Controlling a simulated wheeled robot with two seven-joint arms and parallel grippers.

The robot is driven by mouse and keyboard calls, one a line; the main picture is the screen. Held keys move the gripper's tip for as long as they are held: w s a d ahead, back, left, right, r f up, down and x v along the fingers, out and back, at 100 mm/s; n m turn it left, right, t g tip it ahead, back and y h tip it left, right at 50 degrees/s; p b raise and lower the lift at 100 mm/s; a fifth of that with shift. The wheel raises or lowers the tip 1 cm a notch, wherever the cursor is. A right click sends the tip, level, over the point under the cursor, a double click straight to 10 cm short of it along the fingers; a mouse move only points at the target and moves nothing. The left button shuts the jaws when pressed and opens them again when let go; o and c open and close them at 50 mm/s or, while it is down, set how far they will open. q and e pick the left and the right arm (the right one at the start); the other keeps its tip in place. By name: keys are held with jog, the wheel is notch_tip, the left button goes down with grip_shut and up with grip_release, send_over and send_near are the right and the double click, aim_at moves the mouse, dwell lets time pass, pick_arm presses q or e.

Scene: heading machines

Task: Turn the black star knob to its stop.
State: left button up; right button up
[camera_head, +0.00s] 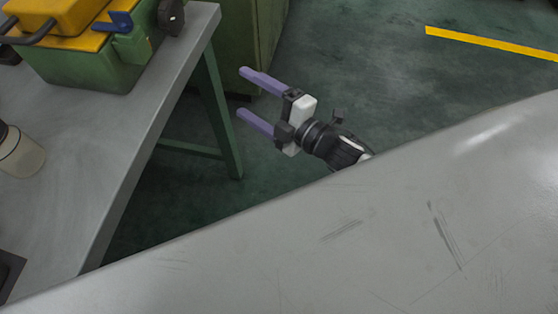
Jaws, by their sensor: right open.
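A green and yellow machine (85,62) stands on the grey bench at the upper left. A dark knob (171,18) sits at its right end and is cut by the top edge of the picture; it looks like the black star knob, but its lobes are not clear. My right gripper (242,93) is open and empty, its two purple fingers pointing left. It is over the floor beyond the bench's right edge, apart from the knob, to its lower right. My left gripper is not in view.
The bench (140,125) has green legs (222,125). A blue lever (115,22) is on the machine, and a jar (20,155) stands at the left. A large scratched grey surface (330,245) fills the foreground and hides part of my right arm. A green cabinet (240,45) stands behind the fingers.

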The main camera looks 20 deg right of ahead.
jog(key=s+d+f+m+g+h+b, duration=0.1)
jog(key=s+d+f+m+g+h, duration=0.1)
jog(key=s+f+m, duration=0.8)
jog(key=shift+s+f+m+g+h, duration=0.4)
jog(key=shift+f+m+g+h, duration=0.5)
jog(key=shift+f, duration=0.5)
